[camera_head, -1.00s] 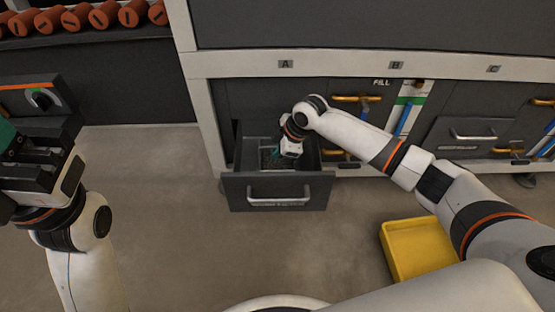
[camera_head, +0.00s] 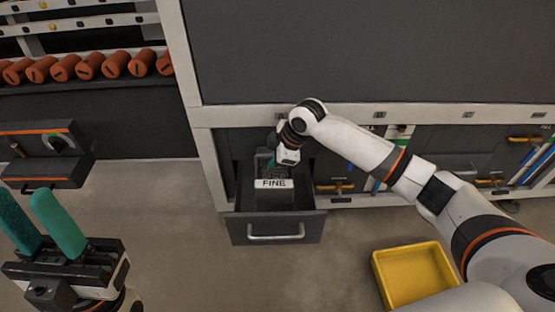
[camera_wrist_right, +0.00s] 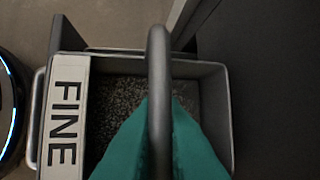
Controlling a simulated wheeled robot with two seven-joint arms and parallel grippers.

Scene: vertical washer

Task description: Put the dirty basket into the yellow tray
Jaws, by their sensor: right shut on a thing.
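The basket (camera_head: 273,184) is a grey bin with a white FINE label on its front and dark grains inside. It is in or just above the open drawer (camera_head: 258,229), with the label showing above the drawer's inside. My right gripper (camera_head: 284,163) is shut on its handle, and the arm hides part of the basket. In the right wrist view the teal fingers (camera_wrist_right: 160,112) close on the basket's handle (camera_wrist_right: 158,70), over the grains. The yellow tray (camera_head: 412,274) is on the floor at lower right and looks empty. My left gripper (camera_head: 24,193) is open and empty at lower left.
The grey cabinet (camera_head: 320,55) rises behind the drawer. Orange-yellow valve handles (camera_head: 335,186) stick out to the drawer's right. Orange cylinders (camera_head: 88,66) line a shelf at upper left. The floor (camera_head: 180,220) between the left gripper and the drawer is clear.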

